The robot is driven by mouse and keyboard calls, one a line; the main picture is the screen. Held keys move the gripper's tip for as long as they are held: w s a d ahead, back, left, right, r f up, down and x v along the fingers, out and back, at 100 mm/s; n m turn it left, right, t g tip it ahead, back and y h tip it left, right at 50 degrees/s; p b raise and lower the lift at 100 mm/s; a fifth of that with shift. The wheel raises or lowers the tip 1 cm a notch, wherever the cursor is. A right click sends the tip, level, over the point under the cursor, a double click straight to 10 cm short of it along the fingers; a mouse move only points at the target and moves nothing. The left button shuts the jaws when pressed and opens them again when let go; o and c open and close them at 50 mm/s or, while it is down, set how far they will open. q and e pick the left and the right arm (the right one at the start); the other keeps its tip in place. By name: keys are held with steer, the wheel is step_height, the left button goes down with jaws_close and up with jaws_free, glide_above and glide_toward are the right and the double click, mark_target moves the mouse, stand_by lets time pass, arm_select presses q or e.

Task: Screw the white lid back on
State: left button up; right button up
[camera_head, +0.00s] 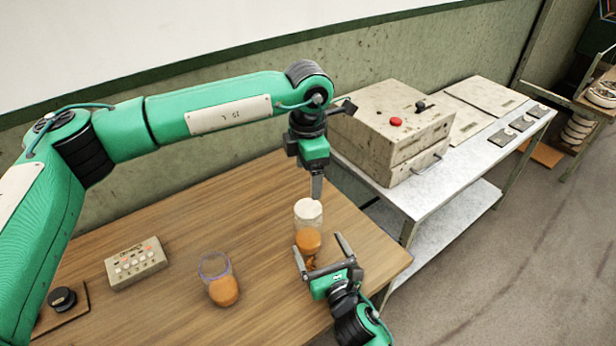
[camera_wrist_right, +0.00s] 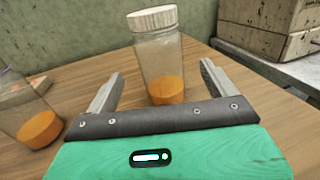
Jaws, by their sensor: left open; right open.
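A clear jar (camera_head: 309,225) with orange contents stands upright near the right side of the wooden table. The white lid (camera_head: 308,209) sits on its mouth, looking slightly tilted in the right wrist view (camera_wrist_right: 152,18); I cannot tell whether it is threaded. My left gripper (camera_head: 316,192) is open, pointing down just above the lid. Its fingers overlap in the head view, and their contact with the lid is unclear. My right gripper (camera_head: 320,252) is open beside the jar's lower part. In the right wrist view the jar (camera_wrist_right: 160,65) stands beyond and between the open fingers.
A second jar (camera_head: 217,280) with orange contents and a bluish rim stands left on the wooden table (camera_head: 180,225). A button box (camera_head: 135,262) and a black knob (camera_head: 62,299) on a board lie farther left. A metal bench (camera_head: 425,195) with a machine (camera_head: 390,120) stands behind right.

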steer(key=shift+b+v, duration=0.3)
steer(key=shift+v, duration=1.9)
